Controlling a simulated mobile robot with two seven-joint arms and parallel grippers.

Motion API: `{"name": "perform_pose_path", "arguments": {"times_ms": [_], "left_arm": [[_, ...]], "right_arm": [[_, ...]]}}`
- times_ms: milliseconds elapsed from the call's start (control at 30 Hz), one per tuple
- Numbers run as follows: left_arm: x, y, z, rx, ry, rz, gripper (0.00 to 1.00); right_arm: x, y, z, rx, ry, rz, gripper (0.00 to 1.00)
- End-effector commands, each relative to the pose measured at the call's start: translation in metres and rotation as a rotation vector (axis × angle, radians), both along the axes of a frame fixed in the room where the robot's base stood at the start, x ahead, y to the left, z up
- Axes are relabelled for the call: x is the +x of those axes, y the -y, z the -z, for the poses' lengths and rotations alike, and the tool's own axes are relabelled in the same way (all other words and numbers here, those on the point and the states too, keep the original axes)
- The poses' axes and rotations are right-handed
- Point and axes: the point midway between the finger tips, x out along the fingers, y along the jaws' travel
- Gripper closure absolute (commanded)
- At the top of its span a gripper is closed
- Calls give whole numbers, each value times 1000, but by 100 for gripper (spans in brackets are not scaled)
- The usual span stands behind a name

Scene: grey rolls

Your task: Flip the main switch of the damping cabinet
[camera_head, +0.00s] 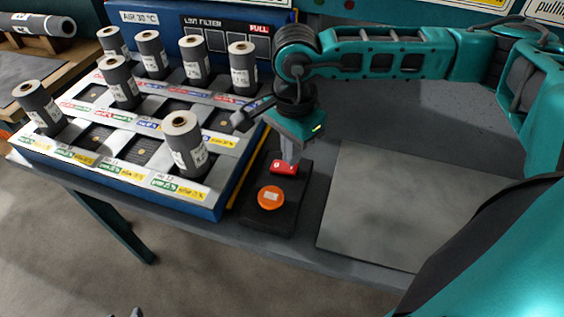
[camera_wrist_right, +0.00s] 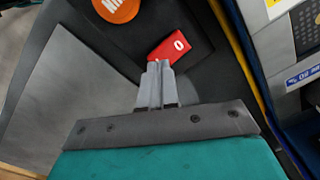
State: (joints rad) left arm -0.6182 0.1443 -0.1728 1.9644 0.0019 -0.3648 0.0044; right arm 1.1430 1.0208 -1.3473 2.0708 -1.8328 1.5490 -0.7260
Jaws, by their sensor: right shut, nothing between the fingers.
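The damping cabinet is a blue unit (camera_head: 222,208) with grey rolls standing on its slotted top. A black switch box (camera_head: 262,222) sits at its right side. It carries a red switch (camera_head: 283,167) and a round orange button (camera_head: 271,198). In the right wrist view the red switch (camera_wrist_right: 170,46) shows a white 0, and the orange button (camera_wrist_right: 114,8) is partly cut off. My right gripper (camera_head: 290,163) points down, shut and empty, with its tips (camera_wrist_right: 159,64) at the red switch's edge. Contact is unclear. Small grey tips (camera_head: 137,312), perhaps my left gripper, show at the bottom edge.
Several rolls (camera_head: 186,143) stand on the cabinet, the nearest left of the switch box. A bare grey plate (camera_head: 400,200) lies on the table to the right. A blue panel (camera_head: 205,28) with a red FULL label stands behind.

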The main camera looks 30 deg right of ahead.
Motion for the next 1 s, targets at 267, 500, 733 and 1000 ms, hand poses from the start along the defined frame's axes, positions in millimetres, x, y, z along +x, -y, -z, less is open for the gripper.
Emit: {"name": "perform_pose_path", "arguments": {"times_ms": [267,500,733,1000], "left_arm": [[0,0,-1,-1,3,0,57],[-2,-1,0,4,-3,3,57],[-1,0,3,1,0,2,57],[0,0,7,0,1,1,57]], "right_arm": [[0,0,0,0,0,0,100],[0,0,0,0,0,0,100],[0,0,4,0,0,0,100],[0,0,8,0,0,0,100]]}}
